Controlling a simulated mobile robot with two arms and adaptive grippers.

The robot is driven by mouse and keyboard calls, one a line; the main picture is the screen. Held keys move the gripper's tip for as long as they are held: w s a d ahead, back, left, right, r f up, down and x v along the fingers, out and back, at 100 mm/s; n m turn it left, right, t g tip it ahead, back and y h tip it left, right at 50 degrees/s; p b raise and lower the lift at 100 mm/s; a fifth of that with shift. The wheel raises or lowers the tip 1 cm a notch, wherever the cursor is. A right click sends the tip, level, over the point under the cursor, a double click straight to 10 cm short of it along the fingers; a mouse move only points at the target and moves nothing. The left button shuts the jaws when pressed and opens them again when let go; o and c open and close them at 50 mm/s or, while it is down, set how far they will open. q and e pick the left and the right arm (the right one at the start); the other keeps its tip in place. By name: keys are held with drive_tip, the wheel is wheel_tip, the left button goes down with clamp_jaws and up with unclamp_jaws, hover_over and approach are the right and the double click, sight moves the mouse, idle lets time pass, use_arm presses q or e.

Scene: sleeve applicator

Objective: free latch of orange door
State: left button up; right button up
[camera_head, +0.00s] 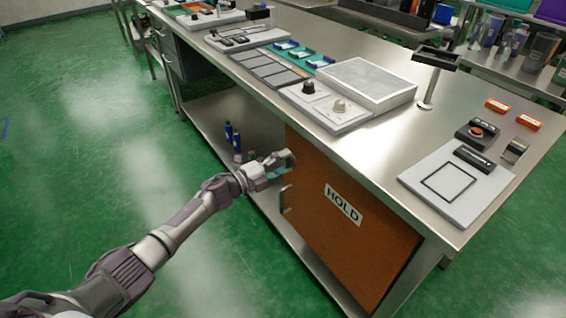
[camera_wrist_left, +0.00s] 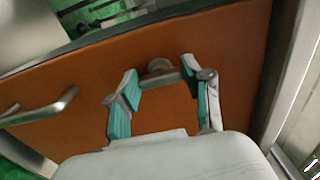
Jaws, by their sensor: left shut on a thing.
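The orange door (camera_head: 345,235) closes the right part of the bench's underside and carries a white HOLD label (camera_head: 343,205). My left gripper (camera_head: 283,162) is at the door's upper left corner. In the left wrist view its teal-padded fingers (camera_wrist_left: 165,88) are on either side of a small metal latch (camera_wrist_left: 160,68) on the orange face, shut on it. The latch is hidden by the gripper in the head view. The door's metal bar handle (camera_head: 286,199) sits below the gripper; it also shows at the left of the wrist view (camera_wrist_left: 45,108). My right gripper is not in view.
The steel bench top (camera_head: 380,150) overhangs the door and carries a knob panel (camera_head: 326,105), a grey tray and a white pad. Blue bottles (camera_head: 231,135) stand on the open shelf left of the door. Green floor in front is clear.

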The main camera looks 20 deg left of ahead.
use_arm(q)
drive_tip(key=shift+a, duration=0.1)
drive_tip(key=o, duration=1.2)
drive_tip(key=shift+c, duration=0.2)
drive_tip(key=v, duration=1.2)
